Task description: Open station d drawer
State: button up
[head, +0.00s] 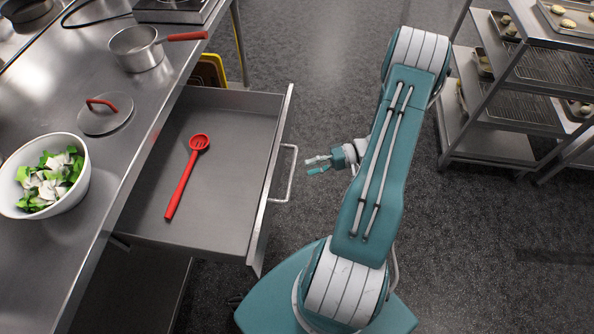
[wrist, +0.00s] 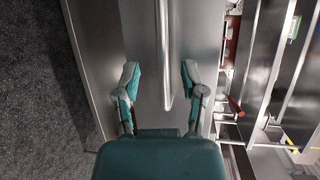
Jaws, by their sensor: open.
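The steel drawer (head: 222,150) stands pulled out from under the counter in the head view, with a red slotted spoon (head: 187,175) lying inside it. Its bar handle (head: 289,173) is on the front panel, facing right. My gripper (head: 314,165) is to the right of the handle, open and apart from it. In the wrist view, the handle (wrist: 164,60) runs down the drawer front, and its end lies between the two spread fingers of my gripper (wrist: 160,78). Nothing is held.
The steel counter (head: 112,135) carries a bowl of chopped greens (head: 46,175), a lid (head: 105,113) and a saucepan (head: 138,48). A rack with trays (head: 520,90) stands at the right. The dark floor (head: 310,60) between is clear.

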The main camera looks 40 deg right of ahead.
jog(key=v, duration=0.6)
dwell(0.3)
jog(key=w+a+r+n+g+h, duration=0.2)
jog(key=a+r+g+h, duration=0.15)
jog(key=a+r, duration=0.35)
jog(key=w+a+r+n+g+h, duration=0.25)
jog(key=a+r+g, duration=0.2)
jog(key=r, duration=0.45)
jog(key=s+a+r+t+h, duration=0.3)
jog(key=s+a+r+h, duration=0.1)
jog(key=a+r, duration=0.2)
jog(key=s+a+r+n+t+h, duration=0.1)
jog(key=s+a+r+t+h, duration=0.3)
jog(key=a+r, duration=0.3)
jog(key=shift+r, duration=0.75)
jog(key=shift+s, duration=0.1)
